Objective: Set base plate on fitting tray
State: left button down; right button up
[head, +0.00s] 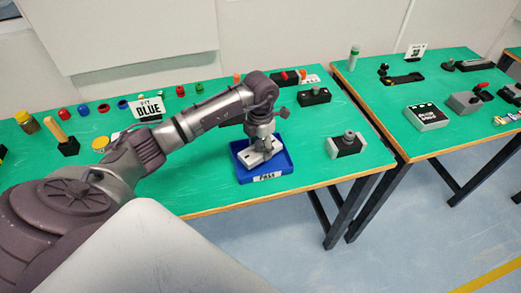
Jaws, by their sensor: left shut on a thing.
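My left arm comes in from the left over the green table. Its gripper (262,147) points down over a blue tray (276,168) with a label that seems to read "PASS". The left gripper is shut on a light grey plate (250,158), which lies in or just above the tray. I cannot tell whether the plate touches the tray floor. The gripper hides part of the plate. My right gripper is not in view.
A dark block with a grey knob (347,144) stands right of the tray, near the table's edge. A "BLUE" sign (147,108) and several small coloured parts stand behind my arm. A second green table (440,140) holds more parts. The surface around the tray's right side is clear.

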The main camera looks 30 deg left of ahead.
pick_arm(q)
notch_tip(320, 180, down, 2)
jog(key=shift+f+p, duration=0.15)
jog(key=shift+p, duration=0.2)
jog(key=shift+f, duration=0.3)
jog(key=c, duration=0.6)
grip_release()
jog(key=o, duration=0.3)
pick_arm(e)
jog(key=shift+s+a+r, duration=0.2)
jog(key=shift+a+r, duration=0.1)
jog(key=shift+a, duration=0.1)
pick_arm(q)
jog(key=shift+r, duration=0.3)
jog(key=shift+r+b, duration=0.3)
jog(key=shift+r, duration=0.05)
notch_tip(320, 180, up, 11)
jog(key=b, duration=0.2)
jog(key=shift+b, duration=0.35)
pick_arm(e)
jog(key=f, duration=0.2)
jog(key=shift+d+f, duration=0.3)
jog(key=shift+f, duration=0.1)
